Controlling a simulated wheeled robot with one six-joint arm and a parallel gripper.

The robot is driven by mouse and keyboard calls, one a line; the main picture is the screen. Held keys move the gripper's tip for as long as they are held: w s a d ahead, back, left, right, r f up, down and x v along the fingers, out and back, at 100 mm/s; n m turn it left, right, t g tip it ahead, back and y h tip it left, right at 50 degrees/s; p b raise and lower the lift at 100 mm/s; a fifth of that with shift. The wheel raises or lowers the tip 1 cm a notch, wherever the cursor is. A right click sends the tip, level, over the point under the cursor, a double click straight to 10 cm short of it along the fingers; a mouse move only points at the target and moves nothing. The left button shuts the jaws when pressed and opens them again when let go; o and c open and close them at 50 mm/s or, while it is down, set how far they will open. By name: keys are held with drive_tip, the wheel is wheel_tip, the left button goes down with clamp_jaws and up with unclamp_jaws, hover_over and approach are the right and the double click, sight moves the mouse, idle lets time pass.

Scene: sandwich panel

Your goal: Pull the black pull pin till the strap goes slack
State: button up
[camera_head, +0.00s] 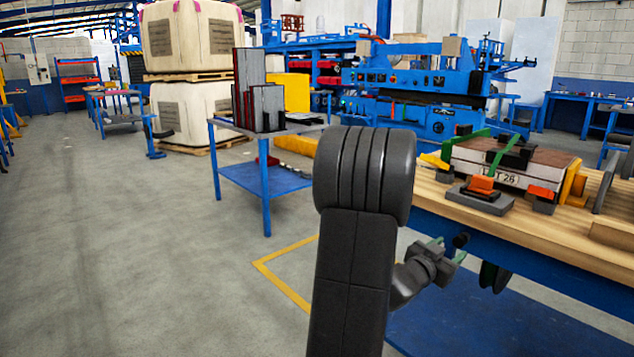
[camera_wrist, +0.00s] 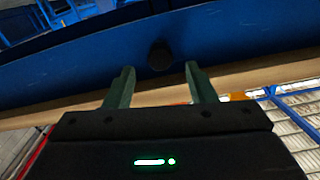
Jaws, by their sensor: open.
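The black pull pin (camera_head: 461,240) shows as a round dark knob on the blue front rail of the workbench. In the wrist view the knob (camera_wrist: 160,56) sits ahead of my gripper (camera_wrist: 160,70), roughly centred between the two green fingertips. The fingers are apart, with nothing held between them. In the head view my gripper (camera_head: 449,250) is close to the knob, just below the bench top. A green strap (camera_head: 497,154) runs over the sandwich panel (camera_head: 530,158) on the bench. I cannot tell how tight it is.
The wooden bench top (camera_head: 540,232) holds a grey block with an orange part (camera_head: 481,185) and yellow stops (camera_head: 573,185). A dark reel (camera_head: 495,276) hangs under the bench to the right of my gripper. A blue side table (camera_head: 262,180) stands left. The floor at left is clear.

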sight(457, 243)
drive_tip(key=shift+x, duration=2.7)
